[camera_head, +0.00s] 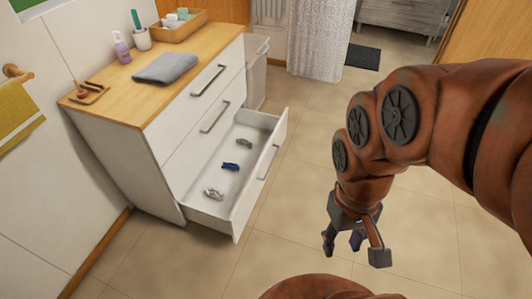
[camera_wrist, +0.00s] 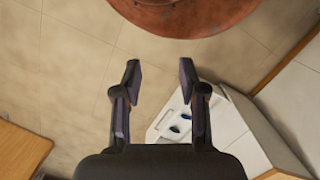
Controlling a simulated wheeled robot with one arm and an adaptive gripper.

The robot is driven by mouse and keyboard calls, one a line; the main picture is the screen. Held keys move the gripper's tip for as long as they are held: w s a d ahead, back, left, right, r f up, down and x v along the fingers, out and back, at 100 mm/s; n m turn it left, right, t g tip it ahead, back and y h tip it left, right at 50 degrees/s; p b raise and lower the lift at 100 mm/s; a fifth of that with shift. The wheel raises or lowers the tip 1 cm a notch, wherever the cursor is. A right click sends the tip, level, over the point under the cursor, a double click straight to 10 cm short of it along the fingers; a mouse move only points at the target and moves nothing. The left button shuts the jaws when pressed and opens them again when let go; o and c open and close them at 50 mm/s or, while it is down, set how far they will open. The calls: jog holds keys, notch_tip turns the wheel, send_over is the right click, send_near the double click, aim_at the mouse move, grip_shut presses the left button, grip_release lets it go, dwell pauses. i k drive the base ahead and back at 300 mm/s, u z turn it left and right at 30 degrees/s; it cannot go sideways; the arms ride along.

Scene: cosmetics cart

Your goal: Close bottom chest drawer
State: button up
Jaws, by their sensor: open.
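A white chest of drawers (camera_head: 164,125) with a wooden top stands against the wall on the left in the head view. Its bottom drawer (camera_head: 272,140) is pulled out, with several small dark and grey items inside. The upper drawers are shut. My gripper (camera_head: 355,250) hangs over the floor to the right of the drawer, apart from it. In the wrist view its two fingers (camera_wrist: 160,78) are spread, with nothing between them.
A folded grey towel (camera_head: 166,68), a purple bottle (camera_head: 121,47), a cup and a wooden tray (camera_head: 180,30) are on the chest top. A white bin (camera_head: 256,75) stands behind the chest. Tiled floor between drawer and gripper is clear. A curtain (camera_head: 320,40) hangs at the back.

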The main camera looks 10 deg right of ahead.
aim_at(242, 188)
jog(key=i, duration=0.65)
jog(key=u, duration=0.15)
jog(key=k, duration=0.9)
jog(key=u, duration=1.35)
jog(key=i, duration=0.85)
jog(key=z, duration=1)
jog(key=i, duration=0.65)
jog(key=z, duration=0.75)
